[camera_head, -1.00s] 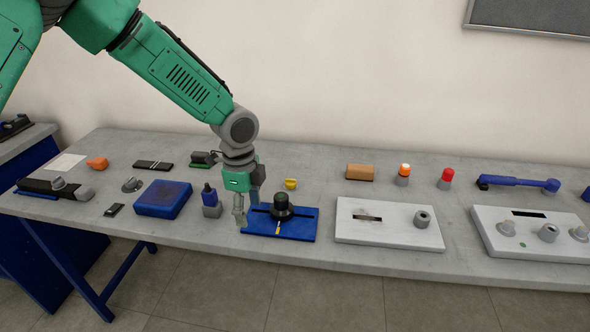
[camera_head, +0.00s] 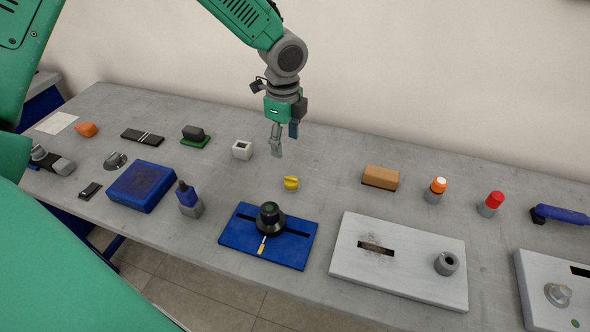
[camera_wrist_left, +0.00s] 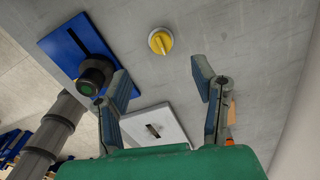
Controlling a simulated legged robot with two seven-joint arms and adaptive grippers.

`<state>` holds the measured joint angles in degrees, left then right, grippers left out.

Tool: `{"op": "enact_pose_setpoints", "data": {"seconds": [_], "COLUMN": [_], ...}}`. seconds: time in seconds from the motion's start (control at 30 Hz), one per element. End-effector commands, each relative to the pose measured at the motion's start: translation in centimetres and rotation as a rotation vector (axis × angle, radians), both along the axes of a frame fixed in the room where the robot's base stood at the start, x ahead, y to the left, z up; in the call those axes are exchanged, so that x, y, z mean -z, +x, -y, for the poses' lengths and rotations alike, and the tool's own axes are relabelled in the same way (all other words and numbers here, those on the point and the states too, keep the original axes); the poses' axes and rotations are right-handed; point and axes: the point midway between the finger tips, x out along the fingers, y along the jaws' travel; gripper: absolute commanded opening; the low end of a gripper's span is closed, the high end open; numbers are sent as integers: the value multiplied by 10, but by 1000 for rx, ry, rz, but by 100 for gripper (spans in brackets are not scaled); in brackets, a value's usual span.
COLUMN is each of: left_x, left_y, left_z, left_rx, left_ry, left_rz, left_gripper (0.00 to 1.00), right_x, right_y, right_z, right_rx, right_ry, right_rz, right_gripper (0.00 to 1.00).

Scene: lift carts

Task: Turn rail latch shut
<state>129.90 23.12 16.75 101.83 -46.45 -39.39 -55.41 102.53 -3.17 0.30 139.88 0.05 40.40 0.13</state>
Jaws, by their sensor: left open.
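A blue plate (camera_head: 240,234) with a dark slot lies near the table's front edge. A black knob (camera_head: 269,217) with a green top stands on the slot, and a pale orange pointer mark shows in front of it. I take this as the rail latch. In the left wrist view the plate (camera_wrist_left: 63,48) and knob (camera_wrist_left: 94,76) are at upper left. My left gripper (camera_head: 285,146) is open and empty, above the table behind the plate, apart from it. The left wrist view shows its two fingers (camera_wrist_left: 161,92) spread. My right gripper is not in view.
A small yellow knob (camera_head: 291,183) stands between the gripper and the plate. A white open cube (camera_head: 242,150) sits left of the gripper.

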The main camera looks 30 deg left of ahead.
Motion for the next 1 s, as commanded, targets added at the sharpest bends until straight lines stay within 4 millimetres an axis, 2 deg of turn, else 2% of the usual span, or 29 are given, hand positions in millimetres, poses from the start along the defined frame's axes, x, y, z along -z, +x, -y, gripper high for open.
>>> {"op": "enact_pose_setpoints", "data": {"seconds": [0.27,0.4,0.6,0.8,1.0], "left_x": [56,85,117,130,129], "left_y": [4,3,3,4,4], "left_z": [10,8,2,1,6], "left_rx": [4,4,2,1,3], "left_ry": [9,7,1,-1,4], "left_rz": [-8,-6,-4,-2,-1], "left_gripper": [53,53,53,53,53], "right_x": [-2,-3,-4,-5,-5], "right_y": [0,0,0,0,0], "right_z": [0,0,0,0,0], "right_rx": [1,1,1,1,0], "right_ry": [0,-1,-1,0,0], "right_rz": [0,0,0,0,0], "right_gripper": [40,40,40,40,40]}}
